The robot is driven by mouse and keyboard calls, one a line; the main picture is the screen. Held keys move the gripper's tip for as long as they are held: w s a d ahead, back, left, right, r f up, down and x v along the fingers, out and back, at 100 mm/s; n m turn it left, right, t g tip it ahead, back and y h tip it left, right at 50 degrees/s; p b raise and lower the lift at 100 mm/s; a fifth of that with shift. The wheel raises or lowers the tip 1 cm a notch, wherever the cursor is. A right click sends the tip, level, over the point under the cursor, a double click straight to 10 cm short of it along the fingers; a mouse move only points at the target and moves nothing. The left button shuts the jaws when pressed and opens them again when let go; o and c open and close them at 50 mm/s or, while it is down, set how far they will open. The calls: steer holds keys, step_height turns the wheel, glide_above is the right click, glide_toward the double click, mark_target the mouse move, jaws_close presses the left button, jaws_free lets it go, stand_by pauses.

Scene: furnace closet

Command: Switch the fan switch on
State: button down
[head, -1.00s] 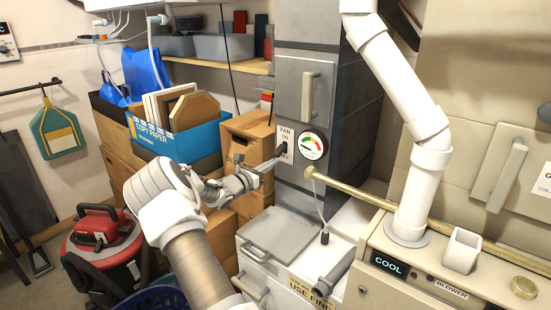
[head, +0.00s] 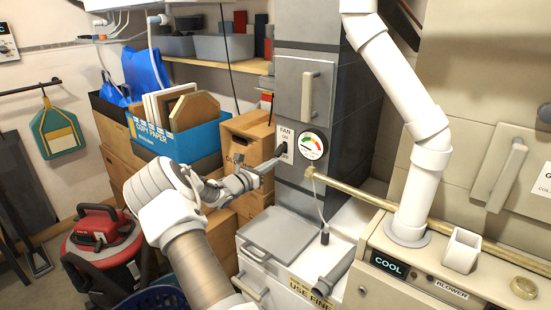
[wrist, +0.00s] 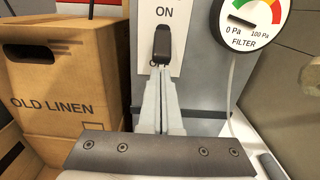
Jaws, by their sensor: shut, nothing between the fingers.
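The fan switch is a black lever (wrist: 162,45) on a white plate (head: 285,134) on the grey duct cabinet. The plate reads FAN at the top with ON above the lever; lettering below the lever is partly hidden in the head view. My gripper (wrist: 160,72) is shut and empty, its fingers pointing at the plate. In the wrist view its fingertips overlap the lower end of the lever; I cannot tell whether they touch it. Whether the lever is tilted up or down is not clear.
A round filter gauge (head: 312,146) sits right of the switch. Cardboard boxes (head: 247,140) stand close on the left, one marked OLD LINEN in the wrist view. A white lidded unit (head: 279,235) lies below, and a white pipe (head: 400,80) rises at right.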

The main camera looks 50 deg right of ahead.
steer(key=shift+r, duration=0.15)
steer(key=shift+r+p, duration=0.4)
steer(key=shift+r, duration=0.3)
steer(key=a+f, duration=0.1)
steer(key=a, duration=0.6)
steer(key=shift+s+f+p, duration=0.25)
steer(key=shift+s+p, duration=0.05)
steer(key=shift+p, duration=0.15)
stand_by(0.3)
